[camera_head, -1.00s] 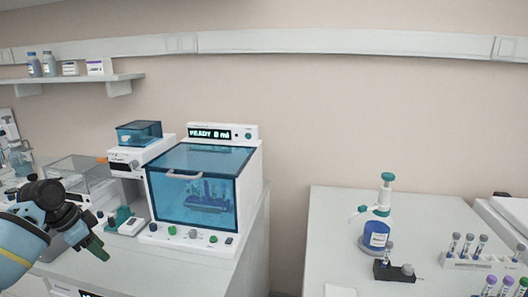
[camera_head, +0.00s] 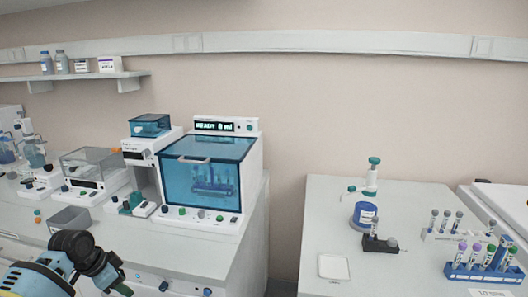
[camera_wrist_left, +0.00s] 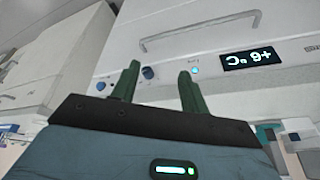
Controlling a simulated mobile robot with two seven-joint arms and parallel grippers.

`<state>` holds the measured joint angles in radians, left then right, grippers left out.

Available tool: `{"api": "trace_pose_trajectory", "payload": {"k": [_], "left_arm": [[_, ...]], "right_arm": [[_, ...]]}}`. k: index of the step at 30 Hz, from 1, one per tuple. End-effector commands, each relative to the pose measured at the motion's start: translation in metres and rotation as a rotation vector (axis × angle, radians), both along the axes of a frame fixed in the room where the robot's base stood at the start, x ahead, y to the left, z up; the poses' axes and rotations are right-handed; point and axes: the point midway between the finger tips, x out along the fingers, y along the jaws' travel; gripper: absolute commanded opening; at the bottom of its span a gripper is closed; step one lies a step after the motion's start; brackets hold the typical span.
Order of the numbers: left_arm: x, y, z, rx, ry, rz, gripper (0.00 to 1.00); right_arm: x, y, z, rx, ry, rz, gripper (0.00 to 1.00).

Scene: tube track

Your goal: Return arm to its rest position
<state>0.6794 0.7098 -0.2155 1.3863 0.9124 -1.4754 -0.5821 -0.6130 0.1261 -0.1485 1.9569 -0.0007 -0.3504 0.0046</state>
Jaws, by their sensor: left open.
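My left gripper (camera_head: 117,284) is low at the left in the head view, in front of the left bench. In the left wrist view its two green fingers (camera_wrist_left: 158,88) stand apart with nothing between them. Beyond the fingers is a white appliance front with a handle, a blue knob and a lit display (camera_wrist_left: 252,60). My left arm comes in from the lower left corner. My right gripper does not show in either view.
The left bench (camera_head: 195,258) carries a blue-windowed machine (camera_head: 207,172) with tubes inside and several smaller devices. A gap separates the benches.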

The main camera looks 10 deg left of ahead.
Motion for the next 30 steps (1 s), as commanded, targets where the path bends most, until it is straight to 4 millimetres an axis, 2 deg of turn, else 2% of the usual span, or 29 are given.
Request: {"api": "trace_pose_trajectory", "payload": {"k": [1, 6, 12, 15, 18, 22, 27, 30], "left_arm": [[-0.008, -0.012, -0.025, 0.001, 0.001, 0.005, 0.45], [-0.038, -0.055, -0.099, 0.002, -0.038, 0.052, 0.45], [-0.093, -0.108, -0.169, -0.03, -0.11, 0.117, 0.45], [-0.126, -0.133, -0.193, -0.055, -0.149, 0.155, 0.45], [-0.161, -0.157, -0.21, -0.088, -0.189, 0.195, 0.45], [-0.208, -0.184, -0.222, -0.134, -0.242, 0.255, 0.45], [-0.268, -0.212, -0.221, -0.19, -0.312, 0.337, 0.45], [-0.294, -0.222, -0.214, -0.214, -0.346, 0.377, 0.45]], "right_arm": [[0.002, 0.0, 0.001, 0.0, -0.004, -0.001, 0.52], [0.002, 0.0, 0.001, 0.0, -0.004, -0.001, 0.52], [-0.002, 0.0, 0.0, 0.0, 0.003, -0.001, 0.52], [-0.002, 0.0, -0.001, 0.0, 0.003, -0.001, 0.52], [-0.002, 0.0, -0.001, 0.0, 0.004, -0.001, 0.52], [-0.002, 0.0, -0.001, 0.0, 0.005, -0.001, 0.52], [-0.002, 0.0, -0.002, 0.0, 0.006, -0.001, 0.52], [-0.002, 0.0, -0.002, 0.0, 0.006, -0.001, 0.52]]}}
